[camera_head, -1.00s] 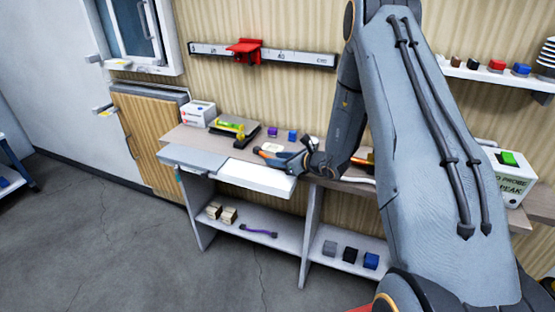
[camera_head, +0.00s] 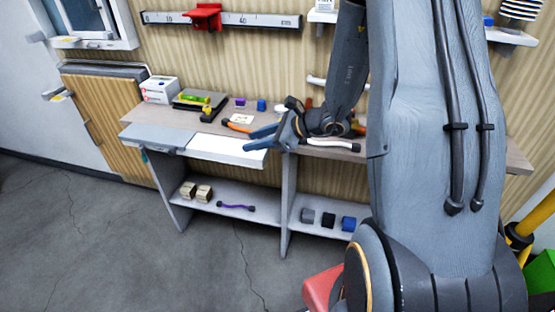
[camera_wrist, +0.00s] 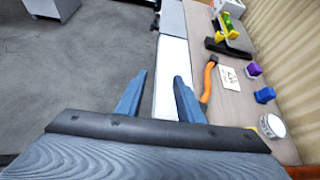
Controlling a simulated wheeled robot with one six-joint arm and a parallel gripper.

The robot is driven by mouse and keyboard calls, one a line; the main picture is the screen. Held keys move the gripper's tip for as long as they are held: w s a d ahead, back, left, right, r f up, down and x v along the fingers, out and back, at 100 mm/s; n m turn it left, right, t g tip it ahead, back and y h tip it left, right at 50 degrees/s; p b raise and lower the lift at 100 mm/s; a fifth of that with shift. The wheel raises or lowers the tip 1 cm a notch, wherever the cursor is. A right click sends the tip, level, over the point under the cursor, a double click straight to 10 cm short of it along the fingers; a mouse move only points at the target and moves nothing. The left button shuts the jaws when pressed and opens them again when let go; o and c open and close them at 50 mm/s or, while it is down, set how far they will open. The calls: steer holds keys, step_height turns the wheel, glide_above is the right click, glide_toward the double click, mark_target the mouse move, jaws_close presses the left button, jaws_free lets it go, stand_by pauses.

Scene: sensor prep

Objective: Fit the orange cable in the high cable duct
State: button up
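The orange cable (camera_head: 237,126) lies on the wooden bench top. In the wrist view, the orange cable (camera_wrist: 208,83) lies right of my fingers, with dark ends. My gripper (camera_head: 258,138) is at the bench's front edge, just right of the cable. In the wrist view, my gripper (camera_wrist: 160,82) has its two blue fingers apart with nothing between them, over the white front panel. I cannot tell for certain which thing is the high cable duct.
A white box (camera_head: 159,90), a black case with a yellow-green level (camera_head: 200,102), a purple block (camera_head: 240,102) and a blue block (camera_head: 261,105) stand on the bench (camera_head: 155,116). A white panel (camera_head: 228,150) juts out in front. A purple cable (camera_head: 237,207) lies on the lower shelf.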

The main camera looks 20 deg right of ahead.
steer(key=s+a+r+n+g+h, duration=0.1)
steer(key=s+a+n+g, duration=0.25)
steer(key=s+n, duration=0.35)
steer(key=s+a+n+g+h, duration=0.1)
steer(key=s+a+n+g, duration=0.25)
steer(key=s, duration=0.45)
steer(key=s+d+r+n+h, duration=0.4)
steer(key=s+d+n+h, duration=0.1)
steer(key=n, duration=0.9)
steer(key=shift+d+t+h, duration=0.3)
steer(key=shift+d+h, duration=0.6)
steer(key=shift+h, duration=0.1)
steer(key=shift+s, duration=0.1)
